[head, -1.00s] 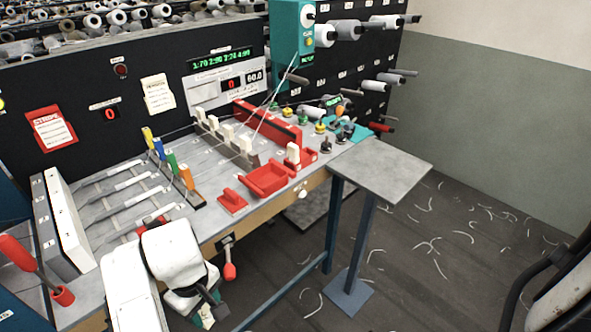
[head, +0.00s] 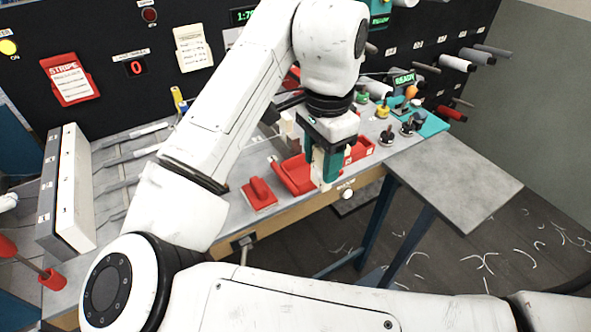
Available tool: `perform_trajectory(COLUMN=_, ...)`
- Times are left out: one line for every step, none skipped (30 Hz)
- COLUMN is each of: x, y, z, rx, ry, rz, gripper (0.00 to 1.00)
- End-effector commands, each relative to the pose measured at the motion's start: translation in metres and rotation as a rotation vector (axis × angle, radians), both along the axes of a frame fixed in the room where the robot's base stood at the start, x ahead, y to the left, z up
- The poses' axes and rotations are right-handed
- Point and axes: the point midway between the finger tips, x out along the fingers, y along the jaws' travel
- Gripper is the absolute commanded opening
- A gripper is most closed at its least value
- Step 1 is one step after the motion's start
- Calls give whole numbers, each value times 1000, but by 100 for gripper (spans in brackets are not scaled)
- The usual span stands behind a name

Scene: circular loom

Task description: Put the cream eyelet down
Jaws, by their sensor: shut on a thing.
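My gripper (head: 324,180), with teal sides, points down over the front edge of the loom table, just in front of the red tray (head: 291,176). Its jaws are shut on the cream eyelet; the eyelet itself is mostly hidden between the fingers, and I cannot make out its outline. White upright blocks (head: 287,124) stand behind the tray, partly covered by my arm. A red holder (head: 360,150) sits just right of the gripper.
A red handled block (head: 259,194) lies left of the tray. Several knobs and a teal mat (head: 432,123) are at the right end. A bare grey side table (head: 455,175) stands at the right. Bobbins (head: 457,63) stick out from the black rack.

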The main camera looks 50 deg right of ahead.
Motion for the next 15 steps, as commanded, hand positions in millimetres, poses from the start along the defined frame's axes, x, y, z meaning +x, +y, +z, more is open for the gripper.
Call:
perform_trajectory(x=0, y=-3, z=0, rx=0, ry=0, rz=-23, gripper=9)
perform_trajectory(x=2, y=-6, z=0, rx=-1, ry=1, rz=-32, gripper=9)
perform_trajectory(x=5, y=-10, z=-2, rx=-2, ry=4, rz=-37, gripper=9)
perform_trajectory(x=9, y=-13, z=-4, rx=-2, ry=4, rz=-38, gripper=9)
perform_trajectory(x=13, y=-17, z=-6, rx=-2, ry=5, rz=-38, gripper=9)
perform_trajectory(x=20, y=-23, z=-10, rx=-2, ry=5, rz=-36, gripper=9)
perform_trajectory(x=25, y=-27, z=-13, rx=-2, ry=6, rz=-35, gripper=9)
perform_trajectory(x=30, y=-32, z=-17, rx=-2, ry=6, rz=-35, gripper=9)
perform_trajectory(x=38, y=-37, z=-21, rx=-3, ry=5, rz=-34, gripper=10)
perform_trajectory(x=43, y=-42, z=-24, rx=-3, ry=6, rz=-34, gripper=10)
perform_trajectory(x=48, y=-46, z=-27, rx=-2, ry=6, rz=-33, gripper=10)
perform_trajectory(x=55, y=-52, z=-31, rx=-2, ry=5, rz=-33, gripper=10)
perform_trajectory(x=60, y=-56, z=-34, rx=-3, ry=6, rz=-33, gripper=10)
perform_trajectory(x=65, y=-60, z=-37, rx=-2, ry=6, rz=-33, gripper=10)
perform_trajectory(x=70, y=-65, z=-46, rx=-2, ry=7, rz=-33, gripper=10)
